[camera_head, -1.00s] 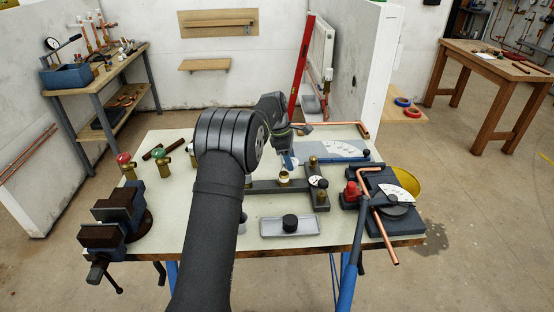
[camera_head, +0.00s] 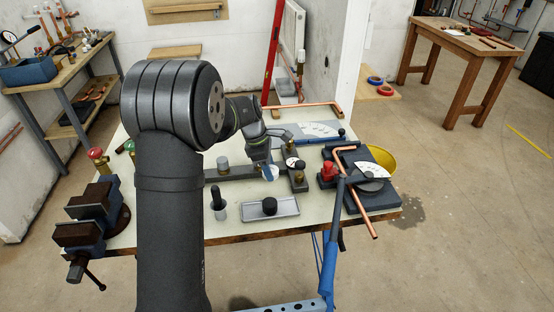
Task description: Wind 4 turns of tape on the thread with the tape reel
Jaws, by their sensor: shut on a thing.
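My gripper (camera_head: 262,158) reaches down over the dark holding bar (camera_head: 240,170) in the middle of the bench. It is shut on the tape reel, of which a small blue part (camera_head: 268,172) shows at the fingertips. A small white patch (camera_head: 274,173) shows right beside the blue part, where the upright brass fitting with the thread stands. I cannot tell whether the white is tape on the thread or part of the reel. The thread itself is mostly hidden behind my gripper, and the turns of tape cannot be counted.
A brass valve with a black top (camera_head: 299,180) stands close right of my gripper. A vise (camera_head: 90,220) is at left, a pipe bender (camera_head: 365,180) at right.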

